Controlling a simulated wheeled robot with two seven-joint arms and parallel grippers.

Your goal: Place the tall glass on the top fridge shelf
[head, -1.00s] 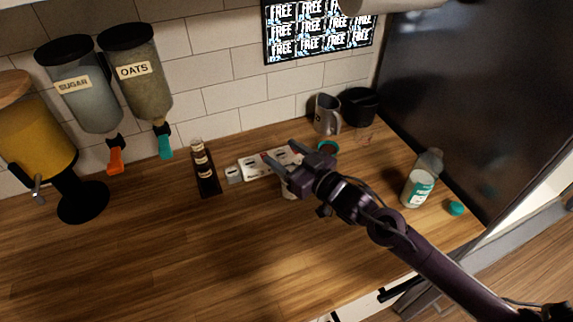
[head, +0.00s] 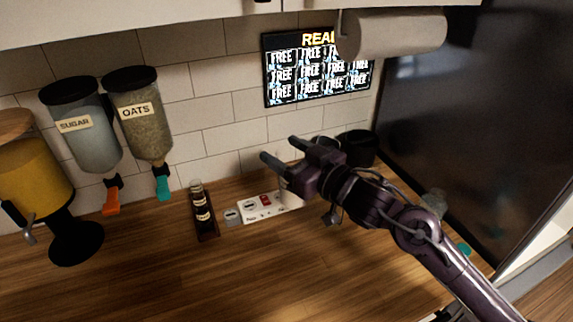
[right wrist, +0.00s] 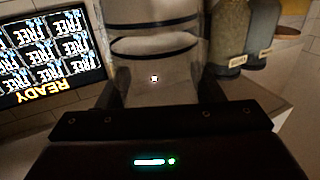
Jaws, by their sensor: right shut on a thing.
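My right gripper (head: 283,151) is raised above the back of the counter, in front of the tiled wall. In the right wrist view, a tall clear glass (right wrist: 155,62) stands between the fingers of my right gripper (right wrist: 160,92), which is shut on it. The glass's rounded rim lines show near the top of that view. In the head view the glass is hard to make out against the tiles. No fridge shelf is in view. My left gripper is not in view.
A wooden counter (head: 150,285) holds a dark bottle rack (head: 204,212), a white switch panel (head: 262,206) and a black container (head: 358,148). Sugar (head: 85,130) and oats (head: 140,115) dispensers hang at left. A paper roll (head: 395,36) and large dark panel (head: 430,100) are at right.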

